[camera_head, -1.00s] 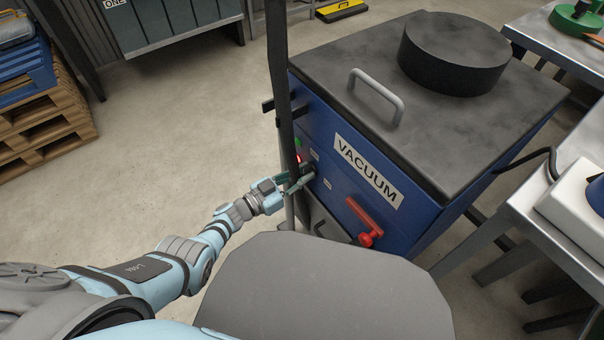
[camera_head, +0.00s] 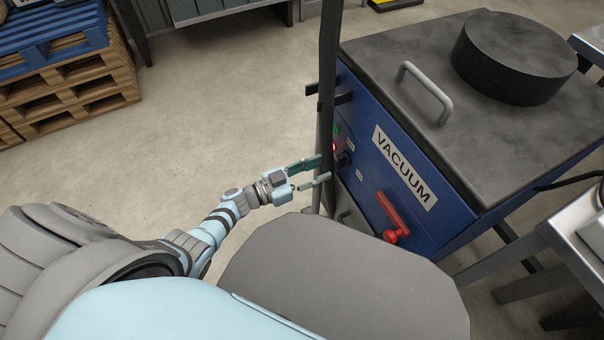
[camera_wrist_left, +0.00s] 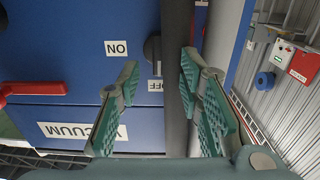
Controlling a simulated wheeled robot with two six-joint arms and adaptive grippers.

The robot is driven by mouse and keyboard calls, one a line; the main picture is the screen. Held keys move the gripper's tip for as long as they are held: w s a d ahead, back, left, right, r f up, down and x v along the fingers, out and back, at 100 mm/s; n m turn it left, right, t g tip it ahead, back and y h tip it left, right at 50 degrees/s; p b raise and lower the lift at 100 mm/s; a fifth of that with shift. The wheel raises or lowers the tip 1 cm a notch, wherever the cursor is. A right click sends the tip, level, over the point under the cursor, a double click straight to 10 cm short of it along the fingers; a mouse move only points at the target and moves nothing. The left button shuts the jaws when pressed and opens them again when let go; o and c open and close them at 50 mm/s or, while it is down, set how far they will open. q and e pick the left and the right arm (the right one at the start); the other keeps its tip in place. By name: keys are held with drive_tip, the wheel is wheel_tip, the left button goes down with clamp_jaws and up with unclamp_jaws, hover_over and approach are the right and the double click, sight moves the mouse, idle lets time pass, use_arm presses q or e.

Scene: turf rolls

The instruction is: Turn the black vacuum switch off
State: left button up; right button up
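The black vacuum switch (camera_head: 344,159) is a small knob on the blue front of the vacuum machine (camera_head: 372,171), beside a lit red light. In the left wrist view the switch (camera_wrist_left: 152,48) shows between an ON label (camera_wrist_left: 116,48) and an OFF label (camera_wrist_left: 155,85). Its grip seems to lie toward OFF, but the dark post partly covers it. My left gripper (camera_head: 320,168) is open and empty, its fingers apart, a short way in front of the panel and clear of the switch. My right gripper is not in view.
A dark upright post (camera_head: 328,90) stands between my left gripper and the panel. A red handle (camera_head: 392,216) sits lower right of the switch. A metal table (camera_head: 575,235) stands at right. Pallets (camera_head: 65,70) stand far left, with open floor between.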

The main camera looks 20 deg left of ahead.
use_arm(q)
drive_tip(key=v, duration=0.6)
drive_tip(key=shift+s, duration=0.15)
drive_tip(key=shift+a, duration=0.1)
